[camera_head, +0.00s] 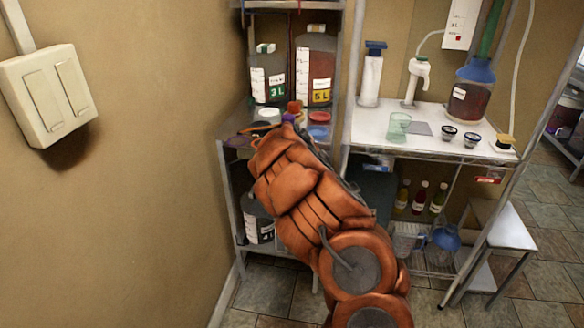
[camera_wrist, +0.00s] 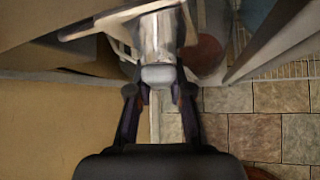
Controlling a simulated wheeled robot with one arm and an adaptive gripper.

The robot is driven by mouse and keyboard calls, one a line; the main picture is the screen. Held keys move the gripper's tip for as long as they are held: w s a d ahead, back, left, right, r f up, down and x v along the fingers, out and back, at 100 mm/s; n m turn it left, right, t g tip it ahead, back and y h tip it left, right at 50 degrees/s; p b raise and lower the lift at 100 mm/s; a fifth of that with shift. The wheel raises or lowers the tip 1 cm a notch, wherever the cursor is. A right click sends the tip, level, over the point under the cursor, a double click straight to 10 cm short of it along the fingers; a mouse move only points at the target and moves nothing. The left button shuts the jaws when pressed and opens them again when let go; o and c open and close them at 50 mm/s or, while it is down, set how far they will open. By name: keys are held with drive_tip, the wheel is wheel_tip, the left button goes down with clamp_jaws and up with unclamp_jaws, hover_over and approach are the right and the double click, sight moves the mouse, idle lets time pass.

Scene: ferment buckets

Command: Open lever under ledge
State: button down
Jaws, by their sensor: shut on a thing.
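In the wrist view my gripper (camera_wrist: 160,90) has its two dark fingers on either side of a pale rounded piece (camera_wrist: 158,75), shut on it. This piece sits at the lower end of a shiny grey-clear cylinder (camera_wrist: 156,38) beneath a shelf edge; it looks like the lever, but its shape is partly hidden by the fingers. In the head view my orange-covered arm reaches to the left shelf rack (camera_head: 222,170), at the level of its middle ledge. There my arm hides most of my gripper and the lever.
Above the ledge stand a 3L bucket (camera_head: 268,75) and a 5L bucket (camera_head: 316,65). A white table (camera_head: 375,125) to the right holds a pump bottle (camera_head: 371,75) and a green cup (camera_head: 398,127). A wall (camera_head: 130,180) lies close on the left. A stool (camera_head: 508,228) stands at right.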

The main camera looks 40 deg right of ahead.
drive_tip(key=shift+f, duration=0.1)
drive_tip(key=c, duration=1)
unclamp_jaws()
drive_tip(key=shift+c, duration=0.2)
drive_tip(key=shift+s, duration=0.1)
drive_tip(key=v, duration=1.2)
